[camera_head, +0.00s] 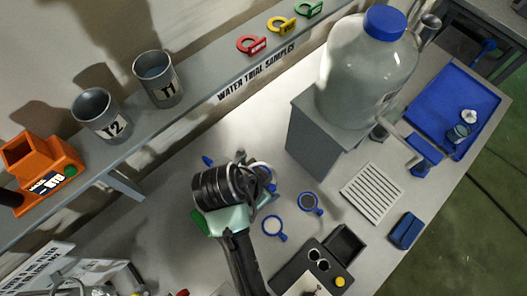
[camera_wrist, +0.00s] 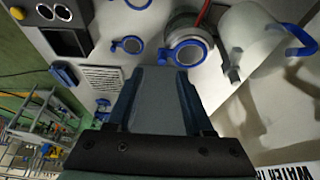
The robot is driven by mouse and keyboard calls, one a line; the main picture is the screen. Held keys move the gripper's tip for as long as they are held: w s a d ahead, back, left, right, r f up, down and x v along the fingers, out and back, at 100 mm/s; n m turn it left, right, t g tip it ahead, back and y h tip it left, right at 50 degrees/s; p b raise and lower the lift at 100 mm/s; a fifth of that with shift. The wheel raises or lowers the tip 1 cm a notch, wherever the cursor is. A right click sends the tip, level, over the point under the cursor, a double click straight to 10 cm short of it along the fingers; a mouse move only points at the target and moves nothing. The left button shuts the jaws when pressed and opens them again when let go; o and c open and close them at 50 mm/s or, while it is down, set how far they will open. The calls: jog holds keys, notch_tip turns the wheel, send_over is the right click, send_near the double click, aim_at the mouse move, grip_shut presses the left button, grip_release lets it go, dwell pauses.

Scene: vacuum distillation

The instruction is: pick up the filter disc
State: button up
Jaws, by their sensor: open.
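Several small round discs with blue rims lie on the bench. One blue-rimmed disc (camera_head: 310,202) lies left of the white slatted plate; it also shows in the wrist view (camera_wrist: 132,44). Another blue-rimmed disc (camera_head: 272,226) lies nearer the black block. A third blue ring sits on a round metal cup (camera_wrist: 188,50) in the wrist view. I cannot tell which is the filter disc. My gripper (camera_wrist: 161,73) is open, its fingers apart with a plain grey surface showing between them. In the head view my wrist hides most of the gripper.
A large blue-capped bottle (camera_head: 367,70) stands on a grey block (camera_head: 317,140). A white slatted plate (camera_head: 371,193), a blue box (camera_head: 406,230) and a black block (camera_head: 345,244) are on the bench. A white cylinder (camera_wrist: 248,38) is right of the metal cup.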

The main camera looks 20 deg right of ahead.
aim_at(273, 187)
jog(key=shift+p+x, duration=0.9)
jog(key=shift+x, duration=2.2)
jog(key=shift+w, duration=0.15)
jog(key=shift+c, duration=0.2)
grip_shut()
